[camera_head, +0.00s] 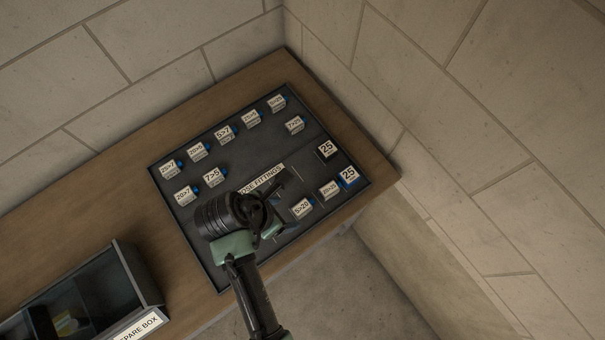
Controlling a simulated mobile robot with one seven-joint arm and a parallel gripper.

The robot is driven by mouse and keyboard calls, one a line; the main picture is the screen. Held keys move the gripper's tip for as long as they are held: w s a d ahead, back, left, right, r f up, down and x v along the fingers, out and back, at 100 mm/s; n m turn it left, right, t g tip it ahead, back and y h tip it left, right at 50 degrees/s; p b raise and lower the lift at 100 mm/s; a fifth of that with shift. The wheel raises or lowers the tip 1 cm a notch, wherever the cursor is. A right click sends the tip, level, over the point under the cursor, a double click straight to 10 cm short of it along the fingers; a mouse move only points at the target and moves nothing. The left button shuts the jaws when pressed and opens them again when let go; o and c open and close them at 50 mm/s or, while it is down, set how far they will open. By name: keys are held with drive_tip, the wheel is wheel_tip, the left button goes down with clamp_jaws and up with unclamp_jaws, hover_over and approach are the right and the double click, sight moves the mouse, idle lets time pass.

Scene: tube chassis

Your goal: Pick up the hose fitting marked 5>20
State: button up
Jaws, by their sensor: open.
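The hose fitting marked 5>20 (302,208) is a small block with a white label and a bit of blue. It sits on the dark tray (243,180), near the tray's front edge, right of my gripper. My gripper (279,206) is over the front middle of the tray, with its fingers apart and nothing seen between them. The fingertips are close to the left side of the 5>20 fitting in the picture. I cannot tell their height above the tray or whether they touch it. My wrist hides part of the tray and of its "HOSE FITTINGS" label (262,180).
A similar fitting (329,190) stands close right of the 5>20 one, then blocks marked 25 (348,176). Several other labelled fittings (197,151) stand in rows at the back and left. An open spare box (132,275) is at lower left. Walls border the wooden bench (150,225).

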sight(301, 208)
drive_tip(key=x, duration=0.3)
drive_tip(key=shift+w+d+f, duration=0.1)
drive_tip(key=shift+f, duration=0.05)
drive_tip(key=shift+w+d+r+p+x, duration=0.1)
drive_tip(key=shift+w+d+p+x, duration=0.1)
drive_tip(key=shift+x, duration=0.7)
drive_tip(key=shift+w+d+r+p+x, duration=0.1)
drive_tip(key=shift+p+x, duration=0.1)
drive_tip(key=shift+x, duration=0.7)
drive_tip(key=shift+w+d+r+p+x, duration=0.1)
drive_tip(key=shift+d+p+x, duration=0.1)
drive_tip(key=shift+x, duration=0.7)
clamp_jaws()
